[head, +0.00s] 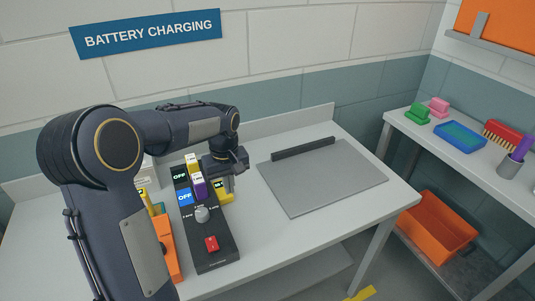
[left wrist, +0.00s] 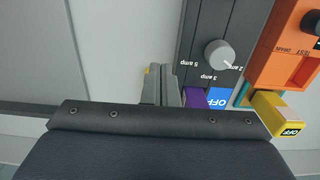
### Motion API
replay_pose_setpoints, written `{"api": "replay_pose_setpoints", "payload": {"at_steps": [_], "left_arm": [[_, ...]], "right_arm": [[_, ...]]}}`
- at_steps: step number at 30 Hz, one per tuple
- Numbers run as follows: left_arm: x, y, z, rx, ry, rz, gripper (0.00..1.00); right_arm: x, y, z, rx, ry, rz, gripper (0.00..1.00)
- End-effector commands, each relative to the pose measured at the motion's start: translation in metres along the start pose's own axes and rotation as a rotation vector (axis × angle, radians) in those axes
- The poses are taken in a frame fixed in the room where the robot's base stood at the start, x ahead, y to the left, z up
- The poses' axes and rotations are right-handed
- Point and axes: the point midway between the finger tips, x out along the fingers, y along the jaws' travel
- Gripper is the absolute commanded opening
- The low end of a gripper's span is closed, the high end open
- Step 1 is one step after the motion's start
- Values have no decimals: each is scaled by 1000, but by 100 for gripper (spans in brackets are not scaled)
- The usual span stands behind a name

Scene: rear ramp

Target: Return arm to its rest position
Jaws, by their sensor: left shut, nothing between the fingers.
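My left arm comes in from the left in the head view and reaches over the bench. My left gripper (head: 229,192) is shut and empty, just right of the black charger panel (head: 215,255). In the left wrist view its fingers (left wrist: 160,88) are together beside the charger's edge. The panel carries a grey knob (head: 202,214), a red switch (head: 211,244) and a blue OFF label (head: 185,197). The knob also shows in the left wrist view (left wrist: 219,54). My right gripper is not in view.
An orange tester (head: 168,245) stands left of the charger. A grey mat (head: 325,180) with a dark bar (head: 303,148) lies to the right, its top bare. A side shelf holds a blue tray (head: 460,137), and an orange bin (head: 436,229) sits below. The bench's front right is clear.

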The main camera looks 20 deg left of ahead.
Motion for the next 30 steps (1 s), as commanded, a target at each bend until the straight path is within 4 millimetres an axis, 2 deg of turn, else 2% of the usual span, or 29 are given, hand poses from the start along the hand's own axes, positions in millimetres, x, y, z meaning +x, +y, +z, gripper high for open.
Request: {"api": "replay_pose_setpoints", "payload": {"at_steps": [5,8,11,15,18,21,25,30], "left_arm": [[-3,-1,2,7,1,7,0],[-15,-7,16,45,4,47,0],[-35,-18,46,128,18,128,0],[-59,-40,108,294,62,271,0],[-65,-54,152,414,112,364,0],[-63,-66,192,521,169,441,0],[-54,-76,228,622,233,505,0],[-45,-80,248,687,276,540,0]], "right_arm": [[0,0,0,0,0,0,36],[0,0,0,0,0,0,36],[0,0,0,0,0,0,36],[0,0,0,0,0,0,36],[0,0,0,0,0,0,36],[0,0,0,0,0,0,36],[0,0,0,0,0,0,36],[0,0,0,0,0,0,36]]}}
